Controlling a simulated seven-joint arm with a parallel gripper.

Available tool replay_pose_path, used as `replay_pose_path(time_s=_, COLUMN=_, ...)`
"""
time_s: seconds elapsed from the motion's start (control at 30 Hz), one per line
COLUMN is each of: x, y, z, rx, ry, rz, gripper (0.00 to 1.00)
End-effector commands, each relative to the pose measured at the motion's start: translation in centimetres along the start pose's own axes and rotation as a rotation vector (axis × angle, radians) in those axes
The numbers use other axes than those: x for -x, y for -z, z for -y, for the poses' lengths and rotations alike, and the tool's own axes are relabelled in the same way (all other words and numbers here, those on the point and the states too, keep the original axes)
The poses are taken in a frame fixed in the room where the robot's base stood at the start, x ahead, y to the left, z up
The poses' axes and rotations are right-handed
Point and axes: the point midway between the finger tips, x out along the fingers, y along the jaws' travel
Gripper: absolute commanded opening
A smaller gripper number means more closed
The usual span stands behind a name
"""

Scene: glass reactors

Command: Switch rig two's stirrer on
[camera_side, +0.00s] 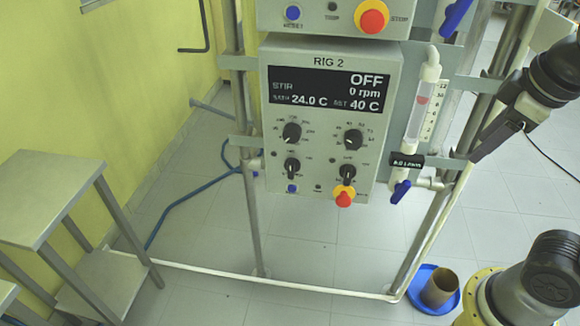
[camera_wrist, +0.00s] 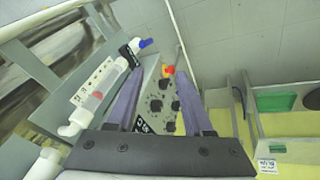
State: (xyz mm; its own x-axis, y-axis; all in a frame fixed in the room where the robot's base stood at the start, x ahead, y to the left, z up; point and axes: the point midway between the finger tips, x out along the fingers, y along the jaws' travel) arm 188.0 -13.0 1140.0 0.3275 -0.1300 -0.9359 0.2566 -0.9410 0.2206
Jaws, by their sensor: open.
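The rig 2 panel (camera_side: 330,120) is a grey box on a metal frame. Its display (camera_side: 328,88) reads STIR OFF, 0 rpm, 24.0 C and SET 40 C. Below are several black knobs, including an upper left one (camera_side: 291,132) and an upper right one (camera_side: 352,140). A blue button (camera_side: 292,188) and a red-and-yellow knob (camera_side: 344,196) sit at the bottom. My gripper (camera_side: 480,152) is right of the panel, apart from it. In the wrist view, my gripper (camera_wrist: 160,74) is open and empty, with the panel's knobs (camera_wrist: 157,106) showing between its fingers.
A flow tube (camera_side: 418,112) with a blue-handled valve (camera_side: 401,189) stands between the panel and my gripper. Another panel (camera_side: 330,17) hangs above. A steel table (camera_side: 50,190) is at left. A brown cup (camera_side: 438,288) stands in a blue tray (camera_side: 425,300) on the floor.

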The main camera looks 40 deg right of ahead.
Motion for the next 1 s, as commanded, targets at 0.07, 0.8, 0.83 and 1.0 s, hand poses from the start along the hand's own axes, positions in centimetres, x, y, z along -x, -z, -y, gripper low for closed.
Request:
replay_pose_path(time_s=0.07, x=-0.7, y=1.4, z=-0.6, rx=0.165, ry=-0.049, rz=0.084, gripper=0.51)
replay_pose_path(time_s=0.8, x=-3.8, y=25.2, z=11.3, rx=1.69, ry=-0.956, rz=0.784, gripper=0.51)
replay_pose_path(time_s=0.83, x=-3.8, y=25.7, z=12.3, rx=1.719, ry=-0.994, rz=0.799, gripper=0.51)
replay_pose_path(time_s=1.0, x=-3.9, y=27.8, z=18.6, rx=1.852, ry=-1.205, rz=0.874, gripper=0.51)
